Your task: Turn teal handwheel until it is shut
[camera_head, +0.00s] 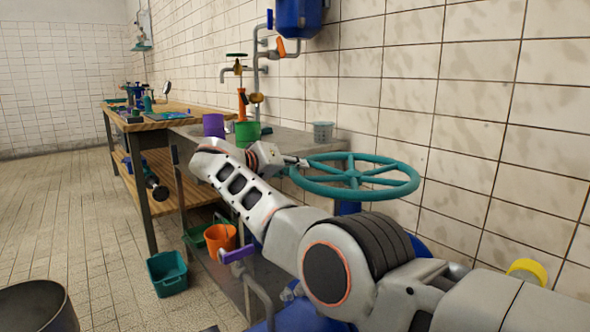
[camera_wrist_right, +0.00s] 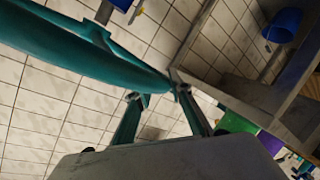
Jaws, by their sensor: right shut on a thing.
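The teal handwheel (camera_head: 352,188) lies nearly flat on a blue valve body (camera_head: 347,208) in front of the tiled wall. Its spokes meet at a hub, and my right arm hides part of the stem and body below. My right gripper (camera_head: 297,163) is at the wheel's left rim and is shut on it. In the right wrist view the teal rim (camera_wrist_right: 95,62) comes in from the upper left and ends up between the two fingertips (camera_wrist_right: 160,96). My left gripper is not in view.
A purple cup (camera_head: 213,125), a green cup (camera_head: 247,133) and a grey basket (camera_head: 323,132) stand on the bench behind the wheel. Orange (camera_head: 220,238) and teal (camera_head: 167,272) buckets sit lower left. A blue tank (camera_head: 298,18) hangs above. Open floor lies left.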

